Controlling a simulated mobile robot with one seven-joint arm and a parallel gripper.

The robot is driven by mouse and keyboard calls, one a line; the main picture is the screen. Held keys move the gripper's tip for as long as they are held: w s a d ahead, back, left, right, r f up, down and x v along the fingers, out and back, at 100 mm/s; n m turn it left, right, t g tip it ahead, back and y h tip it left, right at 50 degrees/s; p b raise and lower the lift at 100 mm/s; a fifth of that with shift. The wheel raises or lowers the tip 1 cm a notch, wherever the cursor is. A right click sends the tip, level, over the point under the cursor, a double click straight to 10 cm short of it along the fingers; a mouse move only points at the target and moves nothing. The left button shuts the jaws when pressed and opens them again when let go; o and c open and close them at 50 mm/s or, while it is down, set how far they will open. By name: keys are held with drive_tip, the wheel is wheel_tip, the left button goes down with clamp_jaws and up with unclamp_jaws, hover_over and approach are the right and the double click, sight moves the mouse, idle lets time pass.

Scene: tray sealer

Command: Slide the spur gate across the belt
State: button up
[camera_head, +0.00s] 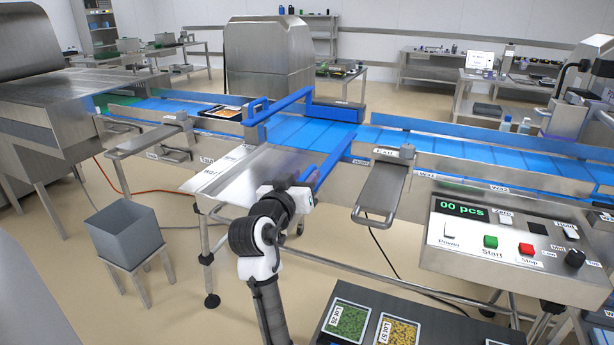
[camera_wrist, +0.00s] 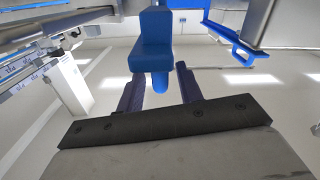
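A blue bar (camera_head: 285,105), which looks like the spur gate, slants above the belt junction, its near end by a blue upright at the metal spur table (camera_head: 235,178). A second blue rail (camera_head: 335,158) runs along the spur's right side, toward my gripper (camera_head: 302,188). In the wrist view my gripper (camera_wrist: 160,88) has its two dark fingers apart. A blue block (camera_wrist: 151,42) with a rounded peg stands ahead, the peg showing in the gap between the fingers. I cannot tell whether they touch it, or which blue part it belongs to.
The blue main belt (camera_head: 470,160) runs left to right behind the spur. A dark tray with orange contents (camera_head: 225,113) sits on it. A control box (camera_head: 510,245) stands right, a grey bin (camera_head: 125,232) left, and trays of green and yellow pieces (camera_head: 398,332) in front.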

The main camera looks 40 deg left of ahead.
drive_tip(key=b+v, duration=0.2)
drive_tip(key=v, duration=0.9)
